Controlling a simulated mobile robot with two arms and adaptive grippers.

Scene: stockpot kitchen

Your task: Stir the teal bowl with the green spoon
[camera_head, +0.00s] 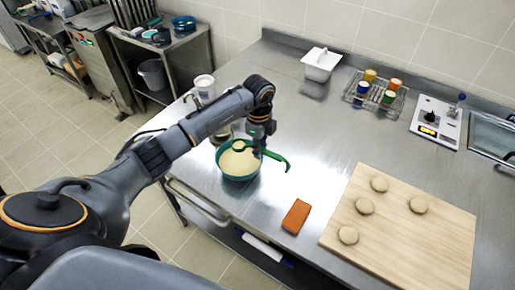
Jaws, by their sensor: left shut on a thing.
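The teal bowl (222,168) stands on the steel counter near its left front part and holds a pale cream-coloured content. My left gripper (258,150) is over the bowl's right rim, pointing down, and is shut on the green spoon (279,159). The spoon's hooked end sticks out to the right, past the bowl. Its other end runs toward the bowl; the gripper partly hides it, and I cannot tell how deep it sits in the content. My right gripper is not in view.
An orange block (296,216) lies right of the bowl. A wooden board (395,238) bears several dough rounds. Behind are a white container (321,65), a wire rack (372,101) of jars and a scale (433,124). A white tub (204,88) stands behind the bowl. The counter's middle is clear.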

